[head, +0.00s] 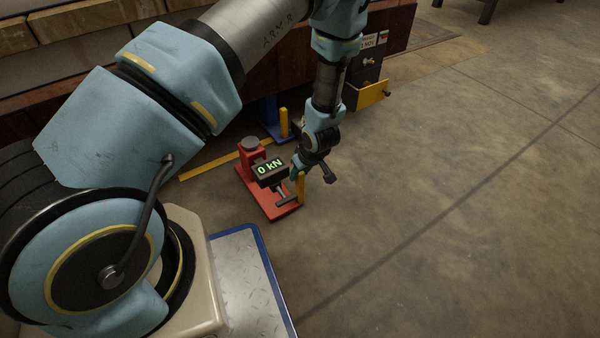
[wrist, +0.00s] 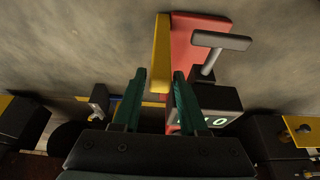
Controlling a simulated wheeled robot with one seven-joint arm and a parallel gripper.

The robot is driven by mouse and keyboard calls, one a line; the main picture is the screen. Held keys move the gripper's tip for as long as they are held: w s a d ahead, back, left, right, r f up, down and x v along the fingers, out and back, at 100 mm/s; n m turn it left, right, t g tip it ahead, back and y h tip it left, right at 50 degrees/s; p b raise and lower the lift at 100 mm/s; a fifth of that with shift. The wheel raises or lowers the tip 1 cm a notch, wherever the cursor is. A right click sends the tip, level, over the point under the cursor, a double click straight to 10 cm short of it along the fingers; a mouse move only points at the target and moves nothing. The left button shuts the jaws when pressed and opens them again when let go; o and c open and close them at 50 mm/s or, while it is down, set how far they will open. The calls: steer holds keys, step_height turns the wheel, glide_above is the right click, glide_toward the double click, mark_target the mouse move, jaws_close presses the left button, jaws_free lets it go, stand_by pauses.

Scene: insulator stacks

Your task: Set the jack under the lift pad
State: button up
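The red jack (head: 256,188) stands on the floor in the head view, with a round grey top (head: 250,143), a display reading 0 kN (head: 269,169) and an upright yellow post (head: 300,187) at its near right. My gripper (head: 299,172) is at this post. In the wrist view, my gripper (wrist: 158,75) is open, with dark green fingers on either side of the yellow post (wrist: 161,50). Gaps show beside the post, and I cannot tell whether either finger touches it. A grey T-shaped handle (wrist: 221,41) is right of the fingers. I cannot clearly identify the lift pad.
A blue bracket (head: 270,112) with a yellow post (head: 284,122) stands behind the jack, beside a dark red structure (head: 290,68). A yellow floor line (head: 212,166) runs left of the jack. Floor to the right is clear.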

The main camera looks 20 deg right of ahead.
jaws_close()
stand_by(1.1)
